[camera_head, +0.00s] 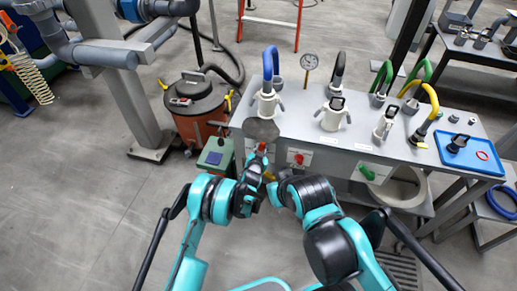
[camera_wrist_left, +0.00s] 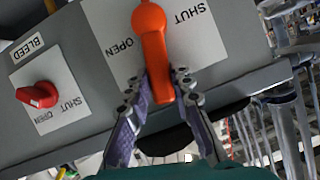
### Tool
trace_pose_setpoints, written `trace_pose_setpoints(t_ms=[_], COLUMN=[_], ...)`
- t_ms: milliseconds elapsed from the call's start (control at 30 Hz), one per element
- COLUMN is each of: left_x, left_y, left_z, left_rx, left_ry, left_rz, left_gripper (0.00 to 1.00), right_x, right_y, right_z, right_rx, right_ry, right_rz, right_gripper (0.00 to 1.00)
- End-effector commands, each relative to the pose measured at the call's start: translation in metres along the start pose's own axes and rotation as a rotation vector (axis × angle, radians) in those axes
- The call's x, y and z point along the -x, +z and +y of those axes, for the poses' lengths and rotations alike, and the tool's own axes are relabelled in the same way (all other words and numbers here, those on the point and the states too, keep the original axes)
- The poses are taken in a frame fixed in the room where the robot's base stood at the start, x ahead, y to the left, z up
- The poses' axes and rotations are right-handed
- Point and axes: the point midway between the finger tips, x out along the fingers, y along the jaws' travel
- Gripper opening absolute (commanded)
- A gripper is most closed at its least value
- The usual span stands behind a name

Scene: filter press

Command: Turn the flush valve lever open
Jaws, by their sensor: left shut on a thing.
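An orange lever (camera_wrist_left: 154,45) hangs from a white label plate (camera_wrist_left: 112,35) on the grey panel in the left wrist view. OPEN is printed left of the lever and SHUT at upper right. No name for this valve is readable; I take it as the flush valve lever. My left gripper (camera_wrist_left: 168,92) has its fingers on both sides of the lever's lower part and is shut on it. In the head view my left gripper (camera_head: 262,160) is at the bench front, largely covering the lever. My right gripper (camera_head: 275,186) is close beside it; its fingers are hidden.
A red knob (camera_wrist_left: 38,95) on a BLEED plate sits beside the lever; it also shows in the head view (camera_head: 299,158). A green handle (camera_head: 367,173) is farther right. The bench (camera_head: 330,140) holds hoses and fittings. An orange drum (camera_head: 195,105) and green box (camera_head: 215,157) stand left.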

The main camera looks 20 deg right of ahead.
Motion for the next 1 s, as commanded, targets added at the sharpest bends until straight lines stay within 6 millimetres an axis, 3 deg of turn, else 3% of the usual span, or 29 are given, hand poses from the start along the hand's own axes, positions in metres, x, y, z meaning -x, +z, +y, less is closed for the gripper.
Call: trace_pose_setpoints(t_ms=[500,1000], left_x=[-0.003,-0.005], left_y=[0.006,0.011], left_z=[0.031,0.038], left_rx=[-0.395,-0.536], left_ry=[-0.162,-0.222], left_rz=[0.001,-0.001], left_gripper=[0.0,0.0], right_x=[0.0,0.0], right_y=[0.0,0.0], right_z=[0.0,0.0], right_rx=[0.0,0.0], right_ry=[0.0,0.0], right_rz=[0.0,0.0], right_gripper=[0.0,0.0])
